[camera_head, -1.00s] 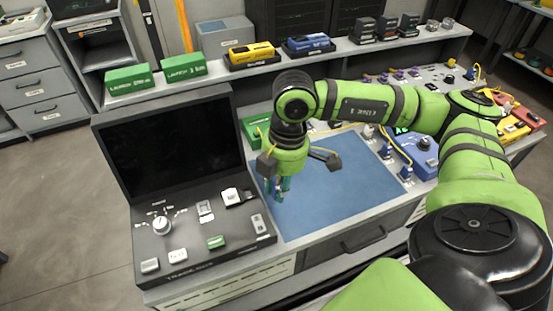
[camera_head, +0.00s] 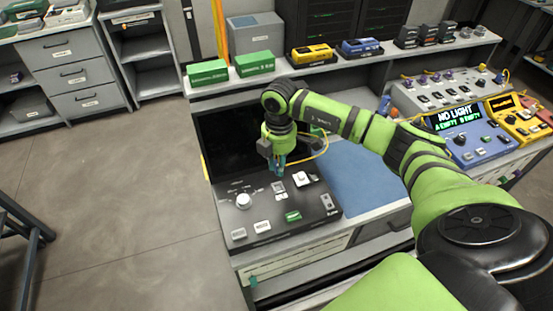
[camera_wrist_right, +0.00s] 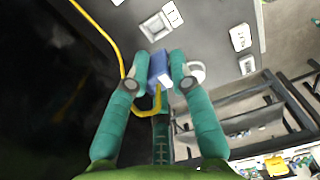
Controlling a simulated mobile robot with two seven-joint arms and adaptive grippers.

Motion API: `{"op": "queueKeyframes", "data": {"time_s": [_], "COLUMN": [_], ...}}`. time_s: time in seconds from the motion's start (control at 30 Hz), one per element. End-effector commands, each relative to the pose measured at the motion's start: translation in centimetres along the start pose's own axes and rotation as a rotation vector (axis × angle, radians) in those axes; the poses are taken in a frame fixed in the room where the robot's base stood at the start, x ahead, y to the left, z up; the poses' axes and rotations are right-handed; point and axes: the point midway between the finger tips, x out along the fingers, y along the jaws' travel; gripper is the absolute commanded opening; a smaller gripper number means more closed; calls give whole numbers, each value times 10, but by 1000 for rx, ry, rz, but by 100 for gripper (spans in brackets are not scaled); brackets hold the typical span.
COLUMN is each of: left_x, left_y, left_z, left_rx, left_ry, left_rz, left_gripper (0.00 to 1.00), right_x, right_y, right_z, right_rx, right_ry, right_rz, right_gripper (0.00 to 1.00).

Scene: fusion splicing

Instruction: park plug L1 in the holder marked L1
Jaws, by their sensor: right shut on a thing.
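My right gripper (camera_head: 277,167) is low over the black console, just in front of its dark screen. In the wrist view the right gripper's teal fingers (camera_wrist_right: 160,70) are shut on a blue plug (camera_wrist_right: 158,68), one on each side. A yellow cable (camera_wrist_right: 98,27) runs from the plug and loops beside the arm in the head view (camera_head: 322,147). A white fitting (camera_wrist_right: 157,25) sits on the console surface beyond the plug. The labels are too small to read, so I cannot tell which holder is L1. My left gripper is not in view.
The console (camera_head: 262,222) carries a knob (camera_head: 243,200), a green button (camera_head: 293,216) and several white fittings. A blue mat (camera_head: 365,180) lies clear to its right. A blue device (camera_head: 460,117) further right reads "NO LIGHT". Green boxes (camera_head: 207,72) stand on the shelf behind.

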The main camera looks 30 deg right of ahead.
Motion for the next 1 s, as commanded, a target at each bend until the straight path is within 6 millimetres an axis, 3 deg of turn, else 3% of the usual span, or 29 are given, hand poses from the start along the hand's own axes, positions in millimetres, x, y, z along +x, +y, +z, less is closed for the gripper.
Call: {"op": "queueKeyframes", "data": {"time_s": [0.3,0.8,1.0], "left_x": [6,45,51], "left_y": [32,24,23], "left_z": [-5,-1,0], "left_rx": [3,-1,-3], "left_ry": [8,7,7], "left_rz": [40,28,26], "left_gripper": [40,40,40], "right_x": [14,60,67], "right_y": [2,2,3], "right_z": [2,3,3], "right_rx": [-1,0,0], "right_ry": [-5,-4,-4], "right_rz": [0,0,1], "right_gripper": [0,0,0]}}
